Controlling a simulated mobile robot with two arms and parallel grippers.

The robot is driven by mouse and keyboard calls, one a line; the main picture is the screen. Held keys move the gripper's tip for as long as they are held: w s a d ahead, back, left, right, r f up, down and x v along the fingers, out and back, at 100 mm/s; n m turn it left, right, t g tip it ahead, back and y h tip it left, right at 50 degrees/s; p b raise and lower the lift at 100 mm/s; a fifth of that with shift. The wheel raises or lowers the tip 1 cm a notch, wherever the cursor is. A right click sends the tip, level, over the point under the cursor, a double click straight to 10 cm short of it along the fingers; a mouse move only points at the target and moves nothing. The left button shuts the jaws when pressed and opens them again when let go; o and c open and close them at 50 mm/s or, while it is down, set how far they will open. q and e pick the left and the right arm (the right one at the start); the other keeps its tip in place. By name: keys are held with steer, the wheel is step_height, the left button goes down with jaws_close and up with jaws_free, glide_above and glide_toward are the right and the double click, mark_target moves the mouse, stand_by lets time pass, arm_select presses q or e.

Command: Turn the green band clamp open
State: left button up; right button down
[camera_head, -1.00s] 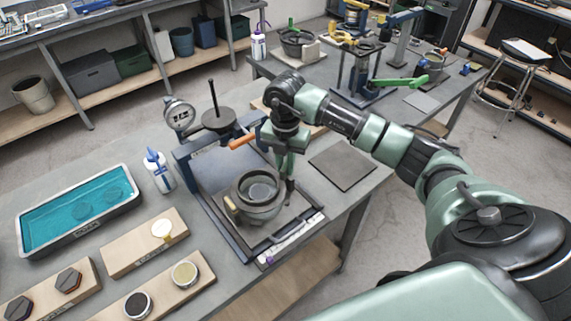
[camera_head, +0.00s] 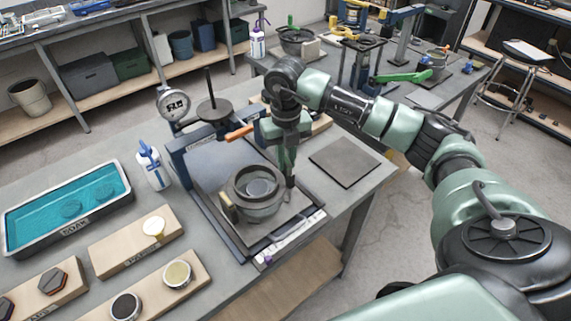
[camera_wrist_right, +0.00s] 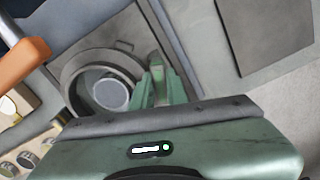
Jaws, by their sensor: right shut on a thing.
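A round grey vessel (camera_head: 277,199) stands in the blue-framed press on the near bench, with a tan block at its left side. A band runs around its rim; I make out no clear green on it apart from the part by my fingers. My right gripper (camera_head: 290,181) points down at the vessel's right side. In the right wrist view its green fingers (camera_wrist_right: 161,84) are shut on the clamp's lever beside the rim of the vessel (camera_wrist_right: 75,82). The fingers hide most of the lever. My left gripper is not in view.
The press's orange handle (camera_head: 240,132) is close to the left of my right wrist. A dark flat plate (camera_head: 344,163) lies to the right. A green lever (camera_head: 403,77) is on the far bench.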

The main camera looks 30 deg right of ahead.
steer(key=shift+d+n+b, duration=0.1)
steer(key=shift+n+b, duration=0.9)
steer(key=shift+n, duration=0.9)
steer(key=c, duration=1.4)
jaws_free()
